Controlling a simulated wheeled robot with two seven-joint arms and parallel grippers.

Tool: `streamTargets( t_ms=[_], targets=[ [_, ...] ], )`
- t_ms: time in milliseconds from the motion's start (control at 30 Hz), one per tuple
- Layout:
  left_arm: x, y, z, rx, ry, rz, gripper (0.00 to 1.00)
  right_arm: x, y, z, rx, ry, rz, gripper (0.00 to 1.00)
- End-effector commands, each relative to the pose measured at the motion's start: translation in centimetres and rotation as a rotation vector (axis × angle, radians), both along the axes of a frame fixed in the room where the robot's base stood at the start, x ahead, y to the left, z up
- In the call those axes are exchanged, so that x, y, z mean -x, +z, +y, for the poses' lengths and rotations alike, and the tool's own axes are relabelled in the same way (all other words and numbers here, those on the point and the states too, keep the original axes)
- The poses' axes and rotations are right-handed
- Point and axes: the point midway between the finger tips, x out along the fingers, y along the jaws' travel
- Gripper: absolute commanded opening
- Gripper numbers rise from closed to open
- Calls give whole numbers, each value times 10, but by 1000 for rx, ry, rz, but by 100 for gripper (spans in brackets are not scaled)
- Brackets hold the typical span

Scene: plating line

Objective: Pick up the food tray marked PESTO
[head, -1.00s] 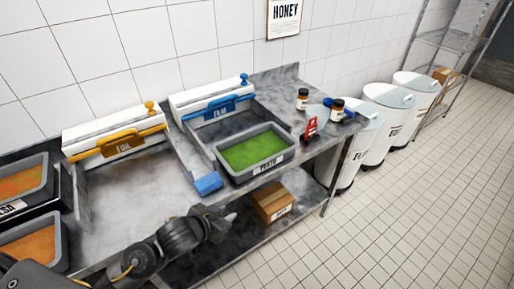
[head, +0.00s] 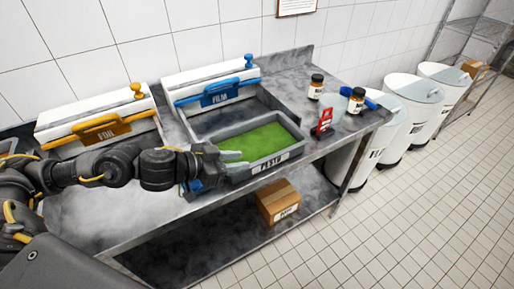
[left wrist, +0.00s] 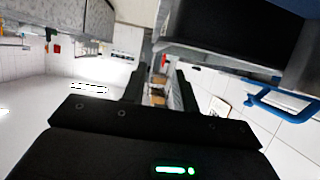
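The grey food tray (head: 292,141) with green contents and a label that reads PESTO sits on the steel bench, in front of the film station. My left gripper (head: 236,159) reaches in from the left, at the tray's left end. My right gripper is not in view.
A film dispenser (head: 213,80) stands behind the tray, a foil dispenser (head: 95,112) left of it. Two jars (head: 316,86) (head: 356,100) and a red item (head: 323,122) stand to the right. A cardboard box (head: 279,201) is on the lower shelf. White bins stand beyond.

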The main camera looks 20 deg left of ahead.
Motion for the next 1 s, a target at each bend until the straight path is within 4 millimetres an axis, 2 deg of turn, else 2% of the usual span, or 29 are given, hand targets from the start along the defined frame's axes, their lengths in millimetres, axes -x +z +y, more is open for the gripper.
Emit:
streamTargets(
  t_ms=[33, 133, 467, 800, 1000],
  targets=[
    [-7, -2, -7, 4, -1, -1, 29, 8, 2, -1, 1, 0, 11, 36],
    [-18, -8, -15, 2, 1, -1, 29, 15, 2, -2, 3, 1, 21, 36],
    [-30, -15, -24, -2, 3, -2, 29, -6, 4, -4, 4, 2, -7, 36],
    [-61, -29, -52, 0, 3, -1, 29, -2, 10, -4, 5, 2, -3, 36],
    [-66, -33, -55, -2, 3, -2, 29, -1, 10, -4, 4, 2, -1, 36]
  ],
)
